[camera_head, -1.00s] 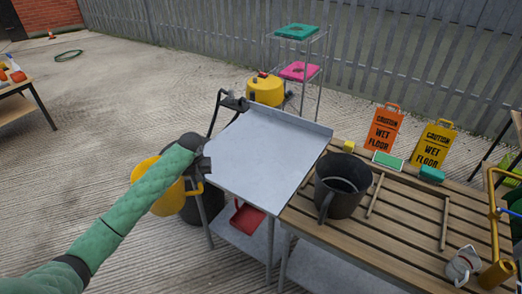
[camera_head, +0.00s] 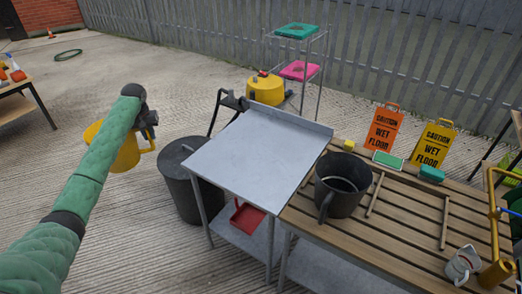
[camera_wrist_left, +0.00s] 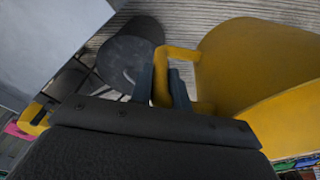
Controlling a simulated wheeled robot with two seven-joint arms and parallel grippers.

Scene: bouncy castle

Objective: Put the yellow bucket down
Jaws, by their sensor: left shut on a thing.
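The yellow bucket (camera_head: 126,152) hangs from my left gripper (camera_head: 149,128) in the head view, left of the metal table. My left gripper is shut on the bucket's side handle; the arm covers part of the bucket. In the left wrist view the bucket (camera_wrist_left: 265,65) fills the right side, and its handle (camera_wrist_left: 182,53) passes between the fingers (camera_wrist_left: 160,85). The bucket appears held in the air, apart from the table. My right gripper is not in view.
A dark bin (camera_head: 185,190) stands on the ground just left of the metal table (camera_head: 262,155), whose top is bare. The slatted wooden table (camera_head: 400,215) holds a black bucket (camera_head: 342,184), wet-floor signs (camera_head: 384,130) and a mug (camera_head: 463,264). Open paving lies at the left.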

